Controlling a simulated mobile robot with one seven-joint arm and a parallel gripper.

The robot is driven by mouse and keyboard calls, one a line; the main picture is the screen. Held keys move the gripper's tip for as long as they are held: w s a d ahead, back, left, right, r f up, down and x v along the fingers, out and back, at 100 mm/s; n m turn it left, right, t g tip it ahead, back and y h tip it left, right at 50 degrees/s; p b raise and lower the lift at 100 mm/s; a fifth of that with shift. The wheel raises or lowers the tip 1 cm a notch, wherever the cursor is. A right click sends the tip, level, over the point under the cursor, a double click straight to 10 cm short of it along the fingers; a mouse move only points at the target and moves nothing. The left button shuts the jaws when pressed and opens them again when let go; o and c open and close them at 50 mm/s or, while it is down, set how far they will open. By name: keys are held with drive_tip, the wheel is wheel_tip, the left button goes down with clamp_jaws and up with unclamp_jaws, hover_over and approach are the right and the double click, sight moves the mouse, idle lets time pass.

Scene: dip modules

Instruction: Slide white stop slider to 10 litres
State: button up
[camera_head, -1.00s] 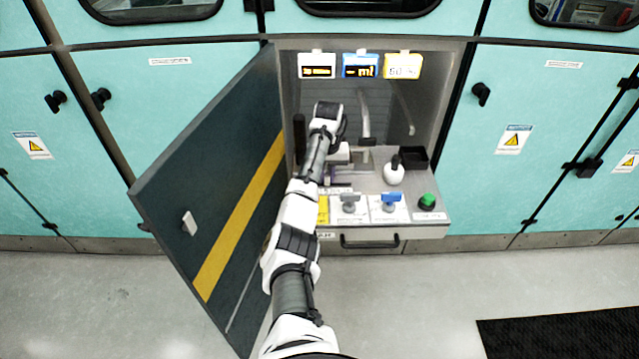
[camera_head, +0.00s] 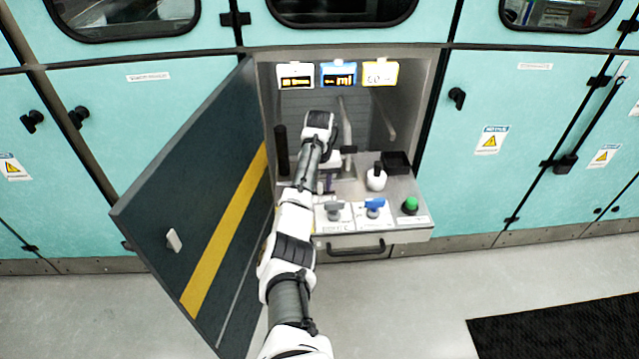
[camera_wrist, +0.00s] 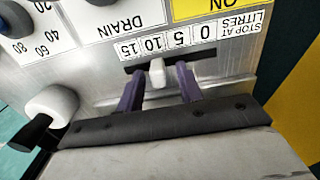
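The white stop slider (camera_wrist: 157,72) is a small white knob in a dark slot, under an upside-down scale reading 15, 10, 5, 0 from left to right in the wrist view. The knob lines up about with the 10 mark (camera_wrist: 155,43). My gripper (camera_wrist: 160,72) is open, with one purple finger on each side of the knob and a visible gap to each. In the head view, my gripper (camera_head: 328,184) is mostly hidden behind my wrist, above the panel's left part. The slider cannot be made out there.
A dark open door (camera_head: 210,200) with a yellow stripe stands left of my arm. A rounded white knob (camera_wrist: 52,103) shows left of my gripper.

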wheel_tip(320, 180, up, 14)
drive_tip(key=p, duration=0.1)
drive_tip(key=shift+f, duration=0.2)
idle(0.5)
